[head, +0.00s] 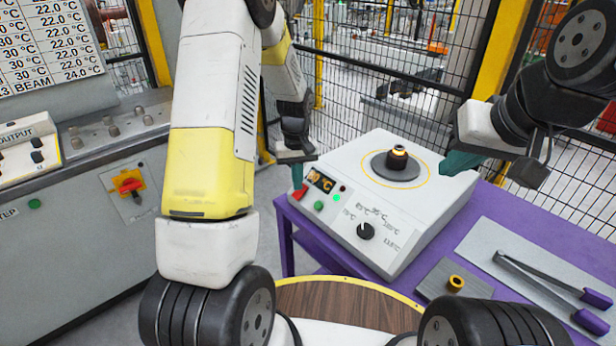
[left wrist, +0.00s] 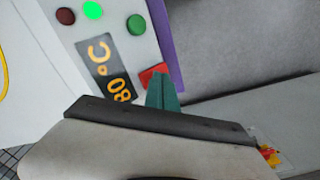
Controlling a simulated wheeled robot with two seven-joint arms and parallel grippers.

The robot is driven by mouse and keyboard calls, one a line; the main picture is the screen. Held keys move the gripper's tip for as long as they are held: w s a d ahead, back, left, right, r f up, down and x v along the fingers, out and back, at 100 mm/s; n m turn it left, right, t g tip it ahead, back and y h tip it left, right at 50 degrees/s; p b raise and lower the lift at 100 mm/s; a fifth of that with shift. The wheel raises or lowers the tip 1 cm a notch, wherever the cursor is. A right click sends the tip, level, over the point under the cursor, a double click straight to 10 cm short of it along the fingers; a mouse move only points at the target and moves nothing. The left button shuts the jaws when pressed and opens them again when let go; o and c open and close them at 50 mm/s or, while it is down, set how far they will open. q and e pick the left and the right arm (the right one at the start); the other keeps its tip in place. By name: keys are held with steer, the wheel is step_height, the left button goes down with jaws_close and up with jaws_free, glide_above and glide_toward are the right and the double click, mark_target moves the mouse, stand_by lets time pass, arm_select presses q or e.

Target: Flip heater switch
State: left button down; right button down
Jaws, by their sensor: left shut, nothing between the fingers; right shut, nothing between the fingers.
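The white heater (head: 400,235) stands on a purple table. Its red switch (head: 299,192) sits at the front panel's left end, beside an orange display (head: 322,181). In the left wrist view the display (left wrist: 106,72) appears to read 80 °C, and the red switch (left wrist: 153,74) is partly hidden by my fingers. My left gripper (head: 298,172) is shut and empty, with its teal tip right at the switch; I cannot tell whether they touch. In the left wrist view its fingers (left wrist: 163,92) overlap the switch's edge. My right gripper (head: 458,163) is shut and empty by the heater's right side.
A green button (head: 319,206), a lit green lamp (left wrist: 93,10) and a dial (head: 366,231) are on the panel. A ring part (head: 399,158) sits on the heater's plate. Tongs (head: 545,278) and a small block with a brass ring (head: 456,283) lie to the right.

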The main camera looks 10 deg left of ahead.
mark_target(298, 193)
arm_select(q)
steer(key=shift+f, duration=0.35)
steer(key=shift+r, duration=3.5)
